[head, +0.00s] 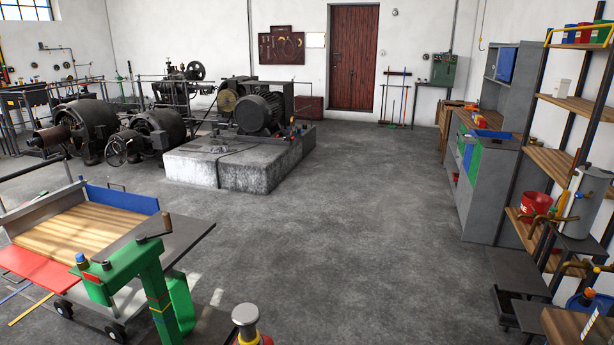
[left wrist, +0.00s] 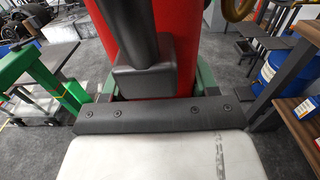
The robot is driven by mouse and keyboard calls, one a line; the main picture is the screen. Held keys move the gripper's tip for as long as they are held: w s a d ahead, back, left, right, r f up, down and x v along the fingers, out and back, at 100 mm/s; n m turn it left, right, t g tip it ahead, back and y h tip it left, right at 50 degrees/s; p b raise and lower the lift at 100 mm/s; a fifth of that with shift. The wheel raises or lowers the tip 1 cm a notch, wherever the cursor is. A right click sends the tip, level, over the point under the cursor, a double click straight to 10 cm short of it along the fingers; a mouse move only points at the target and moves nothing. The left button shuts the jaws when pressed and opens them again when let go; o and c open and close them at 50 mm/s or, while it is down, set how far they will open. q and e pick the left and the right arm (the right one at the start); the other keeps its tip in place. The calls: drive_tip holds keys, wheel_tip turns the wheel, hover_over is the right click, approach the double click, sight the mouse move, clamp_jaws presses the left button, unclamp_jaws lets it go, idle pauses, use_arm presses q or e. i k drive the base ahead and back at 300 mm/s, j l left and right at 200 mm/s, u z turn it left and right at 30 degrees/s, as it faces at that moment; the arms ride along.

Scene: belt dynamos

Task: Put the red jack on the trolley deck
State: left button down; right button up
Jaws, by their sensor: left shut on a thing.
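The red jack (left wrist: 180,75) fills the upper middle of the left wrist view, a thick red body with a dark grey block and bar on its near side. My left gripper (left wrist: 157,90) is shut on it, with green finger parts on both sides. In the head view a grey round cap with red and yellow below it (head: 247,320) shows at the bottom edge; it looks like the jack's top, the rest cut off. The trolley deck (head: 75,235) is bare wooden slats at left, apart from the jack. My right gripper is not in view.
A green stand with a crank handle (head: 150,275) rises in front of the trolley's near right side. A blue board (head: 122,198) and a red board (head: 35,268) edge the deck. Shelving (head: 550,160) stands at right. The middle floor is clear.

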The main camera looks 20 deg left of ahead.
sight(88, 225)
drive_tip(key=j+u, duration=0.15)
drive_tip(key=u, duration=0.3)
drive_tip(key=j+u, duration=0.15)
drive_tip(key=u, duration=0.35)
drive_tip(key=j+u, duration=0.1)
drive_tip(key=u, duration=0.35)
drive_tip(key=i+j+u, duration=0.15)
drive_tip(key=u, duration=0.3)
drive_tip(key=i+j+u, duration=0.15)
drive_tip(key=u, duration=0.3)
drive_tip(key=i+u, duration=0.2)
drive_tip(key=u, duration=0.2)
drive_tip(key=i+u, duration=0.15)
drive_tip(key=i, duration=1.05)
drive_tip(key=i+j+z, duration=0.15)
drive_tip(key=i, duration=0.5)
drive_tip(key=i+j+z, duration=0.15)
drive_tip(key=i, duration=0.5)
drive_tip(key=i+z, duration=0.65)
drive_tip(key=z, duration=0.25)
drive_tip(key=i+j+z, duration=0.15)
drive_tip(key=i+z, duration=0.5)
drive_tip(key=z, duration=0.25)
drive_tip(key=i+j+z, duration=0.15)
drive_tip(key=z, duration=0.3)
drive_tip(key=i+j+z, duration=0.15)
drive_tip(key=z, duration=0.35)
drive_tip(key=i+j+z, duration=0.25)
drive_tip(key=j, duration=0.25)
drive_tip(key=i, duration=0.1)
